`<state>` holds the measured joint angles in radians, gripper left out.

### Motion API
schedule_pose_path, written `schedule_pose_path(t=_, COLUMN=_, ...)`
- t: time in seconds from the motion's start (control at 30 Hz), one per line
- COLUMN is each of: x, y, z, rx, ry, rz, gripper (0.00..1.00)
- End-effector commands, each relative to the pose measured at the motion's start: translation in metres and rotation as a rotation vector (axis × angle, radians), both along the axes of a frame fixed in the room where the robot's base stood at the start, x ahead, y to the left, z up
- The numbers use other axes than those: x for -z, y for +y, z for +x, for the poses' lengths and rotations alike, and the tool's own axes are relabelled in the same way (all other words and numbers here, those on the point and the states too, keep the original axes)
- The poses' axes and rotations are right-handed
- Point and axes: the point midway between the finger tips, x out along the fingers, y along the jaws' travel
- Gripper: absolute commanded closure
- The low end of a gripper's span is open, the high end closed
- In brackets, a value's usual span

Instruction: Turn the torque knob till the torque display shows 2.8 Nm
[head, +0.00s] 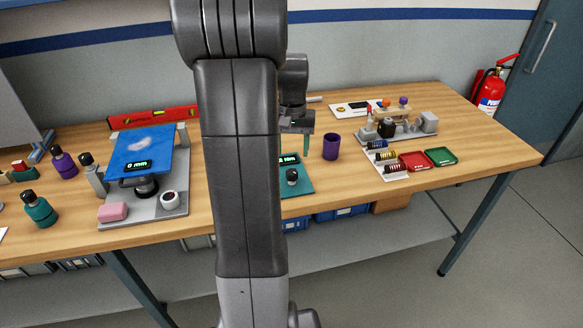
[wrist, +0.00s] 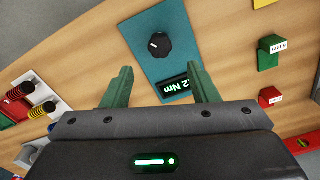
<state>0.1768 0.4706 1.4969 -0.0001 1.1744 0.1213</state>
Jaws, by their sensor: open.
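The torque knob (head: 292,176) is a black round knob on a teal panel (head: 304,188) on the bench. In the wrist view the knob (wrist: 159,45) has a white mark and sits beyond my fingertips, near the top of the picture. The torque display (head: 288,160) is partly hidden by my arm in the head view. In the wrist view the display (wrist: 173,88) shows a "2" and "Nm"; one finger hides part of it, so the full reading is unclear. My gripper (wrist: 160,75) is open and empty above the panel, its green fingers apart and not around the knob.
A purple cup (head: 331,147) stands right of the panel. Red (head: 413,161) and green (head: 440,157) trays lie farther right. A grey fixture with a blue plate (head: 138,150) stands to the left. My arm blocks the middle of the head view.

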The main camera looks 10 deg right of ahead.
Motion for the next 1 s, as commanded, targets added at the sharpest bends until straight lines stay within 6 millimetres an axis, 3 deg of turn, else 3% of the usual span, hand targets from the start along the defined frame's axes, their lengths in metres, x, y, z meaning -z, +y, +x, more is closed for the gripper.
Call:
schedule_pose_path(t=0.2, x=0.045, y=0.000, z=-0.001, rx=0.000, ry=0.004, rz=0.000, gripper=0.46)
schedule_pose_path(t=0.4, x=0.070, y=0.000, z=-0.001, rx=0.000, ry=0.003, rz=0.001, gripper=0.46)
schedule_pose_path(t=0.8, x=0.078, y=0.000, z=0.000, rx=0.000, ry=0.000, rz=0.000, gripper=0.46)
schedule_pose_path(t=1.0, x=0.078, y=0.000, z=0.000, rx=-0.001, ry=0.000, rz=0.000, gripper=0.83)
